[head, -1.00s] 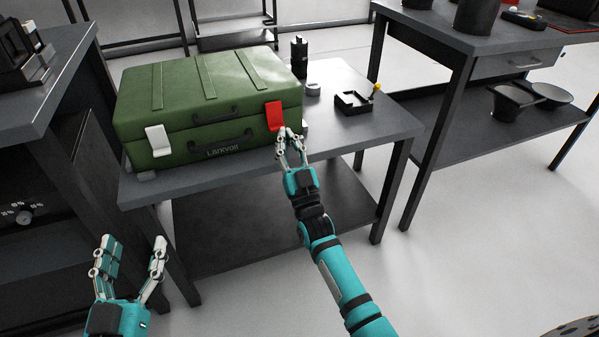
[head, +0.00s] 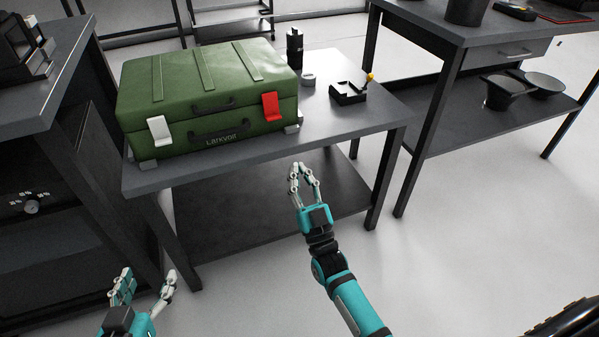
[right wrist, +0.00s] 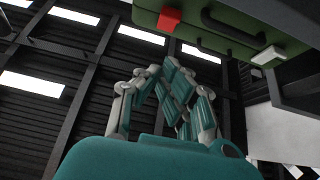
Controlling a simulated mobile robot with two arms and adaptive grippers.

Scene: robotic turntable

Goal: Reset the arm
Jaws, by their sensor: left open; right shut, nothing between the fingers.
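My right gripper (head: 303,172) is in front of the table's front edge in the head view, apart from the case. Its fingers are drawn together with nothing between them. It also shows in the right wrist view (right wrist: 165,70). My left gripper (head: 146,280) is at the lower left, open and empty, low in front of the left table. A green case (head: 205,90) lies closed on the middle table, with a white latch (head: 159,135) on its left and a red latch (head: 272,107) on its right. The right wrist view shows the case (right wrist: 235,25) from below with the red latch (right wrist: 169,19).
The middle table (head: 350,118) also holds a black bottle (head: 295,48), a small grey round piece (head: 308,80) and a black holder (head: 347,95). A right table (head: 470,35) has bowls (head: 543,83) on its lower shelf.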

